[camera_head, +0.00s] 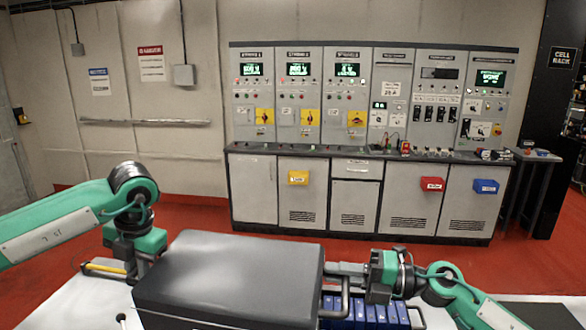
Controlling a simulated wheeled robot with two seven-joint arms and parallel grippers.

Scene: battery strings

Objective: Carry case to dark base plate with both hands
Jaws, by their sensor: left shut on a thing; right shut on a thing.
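A large dark grey case (235,270) with a smooth lid fills the lower middle of the head view, its near part cut off by the bottom edge. My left gripper (145,268) is at its left side and shut on the case; its fingertips are mostly hidden. My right gripper (345,272) is at its right side, shut on the case near a bar-like handle there. A flat dark plate (540,315) at the bottom right may be the dark base plate; only part of it shows.
A yellow-and-dark bar (103,268) lies at left. Beyond the red floor (190,210) stands a grey control console (350,195).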

